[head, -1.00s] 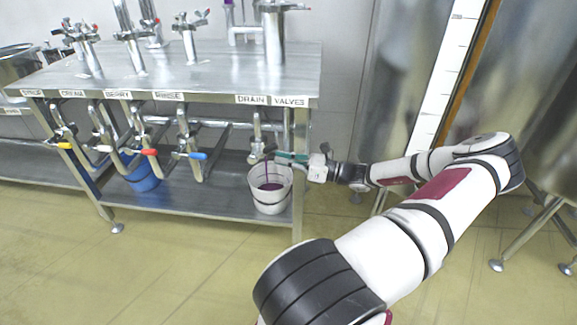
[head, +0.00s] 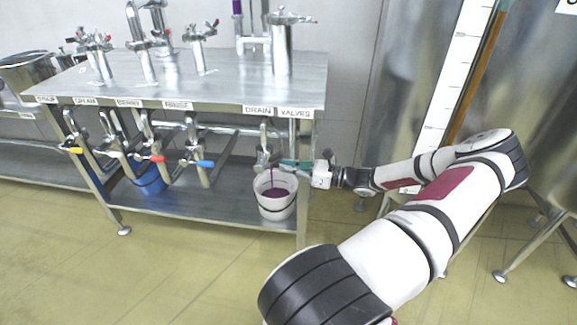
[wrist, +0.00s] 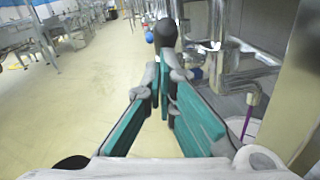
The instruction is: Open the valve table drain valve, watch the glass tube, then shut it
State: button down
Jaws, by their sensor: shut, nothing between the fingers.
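The drain valve (head: 263,158) hangs under the table edge, below the DRAIN VALVES label (head: 274,111). A purple stream (head: 272,178) falls from it into a white bucket (head: 275,209); the stream (wrist: 247,122) also shows in the wrist view. My gripper (head: 284,164) is shut and empty, just right of the valve. In the wrist view a black knob (wrist: 165,33) lies just beyond its fingertips (wrist: 166,58); I cannot tell whether they touch. A clear tube with purple liquid (head: 237,8) stands behind the table, its top cut off.
The steel table (head: 190,92) carries several taps. Yellow, red and blue handles (head: 205,163) hang below, left of the drain. A blue bucket (head: 150,180) stands on the lower shelf. A white scale (head: 455,75) and steel tanks are at right. The front floor is clear.

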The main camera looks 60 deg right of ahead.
aim_at(278, 153)
jog(key=shift+r+p, duration=0.25)
jog(key=shift+p, duration=0.1)
jog(key=r+g+p, duration=0.1)
jog(key=p, duration=0.1)
jog(key=r+g+p, duration=0.1)
jog(key=p, duration=0.2)
jog(key=shift+w+a+h, duration=0.2)
jog(key=shift+w+h, duration=0.1)
jog(key=r+g+p, duration=0.1)
jog(key=p, duration=0.1)
jog(key=w+g+p, duration=0.1)
jog(key=p, duration=0.1)
jog(key=w+r+g+h+p, duration=0.1)
jog(key=p, duration=0.1)
jog(key=shift+a+r+n+g, duration=0.3)
jog(key=shift+a+g, duration=0.05)
jog(key=shift+g, duration=0.05)
jog(key=shift+w+a+r+g+h+p, duration=0.15)
jog(key=shift+w+r+g+h+p, duration=0.1)
jog(key=shift+w+g+p, duration=0.25)
jog(key=shift+w+a+r+g+h+p, duration=0.15)
jog(key=shift+w+g+h+p, duration=0.15)
jog(key=shift+g, duration=0.4)
